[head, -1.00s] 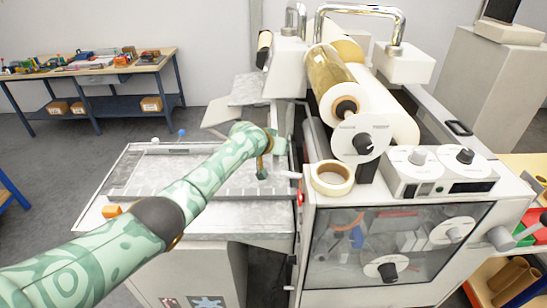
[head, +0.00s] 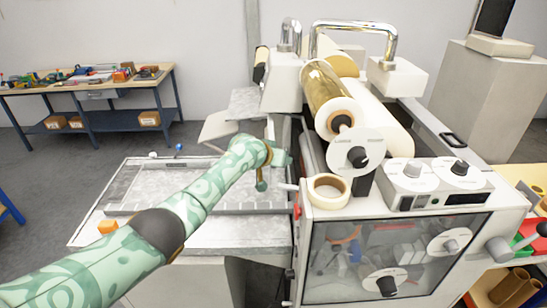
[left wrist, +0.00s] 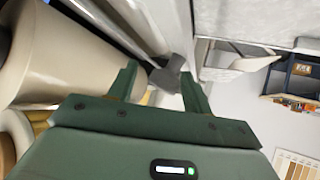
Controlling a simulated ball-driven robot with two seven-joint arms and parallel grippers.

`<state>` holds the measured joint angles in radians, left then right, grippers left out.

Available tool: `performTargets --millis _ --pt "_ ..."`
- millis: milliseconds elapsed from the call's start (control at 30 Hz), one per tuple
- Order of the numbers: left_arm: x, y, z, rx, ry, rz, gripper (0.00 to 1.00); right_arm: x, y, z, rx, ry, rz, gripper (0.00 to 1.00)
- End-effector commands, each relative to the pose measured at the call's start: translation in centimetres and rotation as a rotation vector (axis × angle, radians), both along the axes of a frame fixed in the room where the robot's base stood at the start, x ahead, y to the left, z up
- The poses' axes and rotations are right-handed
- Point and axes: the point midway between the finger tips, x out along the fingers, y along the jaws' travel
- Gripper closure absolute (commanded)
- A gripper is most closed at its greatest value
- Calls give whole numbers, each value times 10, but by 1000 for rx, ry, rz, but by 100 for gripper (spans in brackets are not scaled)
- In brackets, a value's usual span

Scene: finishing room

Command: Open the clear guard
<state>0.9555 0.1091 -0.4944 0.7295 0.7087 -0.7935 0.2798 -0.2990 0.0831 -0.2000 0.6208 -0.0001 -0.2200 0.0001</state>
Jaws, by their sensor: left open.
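The machine (head: 306,238) stands at the right with a film roll (head: 328,92) on top. A see-through panel (head: 345,285) in a dark frame closes its front side, with knobs and parts showing behind it. A narrow pale, glassy strip (head: 281,130) stands beside the rollers, just behind my left gripper (head: 284,158); I cannot tell which of these is the clear guard. My left gripper is at the machine's left edge, over the feed table. In the left wrist view its fingers (left wrist: 160,88) are apart, with a dark grey block (left wrist: 168,74) between or just beyond them; contact is unclear.
A tape roll (head: 328,190) and a control box (head: 435,190) sit on the machine. A workbench (head: 95,88) stands back left. The floor between is clear.

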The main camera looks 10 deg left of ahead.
Motion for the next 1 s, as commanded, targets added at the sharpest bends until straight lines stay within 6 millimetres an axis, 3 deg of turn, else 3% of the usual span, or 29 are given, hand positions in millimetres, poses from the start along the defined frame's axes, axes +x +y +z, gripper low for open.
performTargets --millis 167,400,800,1000 --pt "-10 3 10 1 0 -1 50 0 0 11 0 0 0 64" --pt "-43 12 36 2 -1 0 50 0 0 29 0 0 0 64" --pt "-107 28 87 1 -2 -2 50 -1 4 37 5 1 -2 64" --pt "-122 32 98 1 -1 -1 50 -1 4 38 5 1 -2 64"
